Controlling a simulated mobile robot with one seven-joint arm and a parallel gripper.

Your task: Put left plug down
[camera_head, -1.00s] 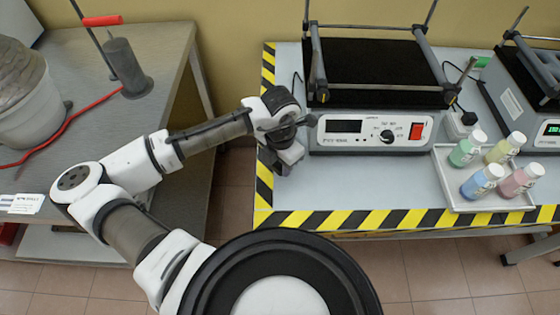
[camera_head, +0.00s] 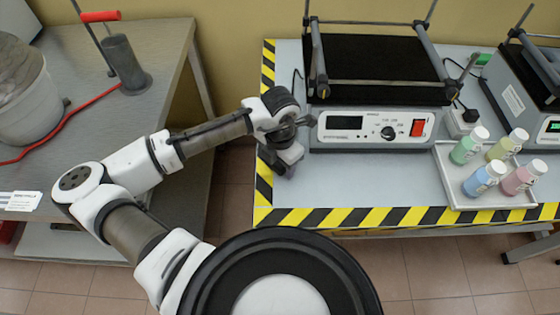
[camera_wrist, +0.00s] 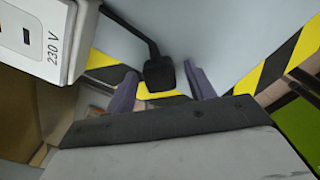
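The left plug (camera_wrist: 160,73) is black with a black cable and lies on the light grey tabletop, close to the striped edge, in the wrist view. My gripper (camera_wrist: 161,80) has two purple fingers standing apart, one on each side of the plug, with a gap showing on both sides. In the head view my gripper (camera_head: 287,166) is low over the table's left edge, left of the shaker's front. The plug itself is hidden there behind my wrist.
A white box marked 230 V (camera_wrist: 50,40) is at upper left in the wrist view. The shaker (camera_head: 375,128) stands right of my gripper. A tray (camera_head: 462,203) of coloured bottles is further right. The tabletop in front of the shaker is clear.

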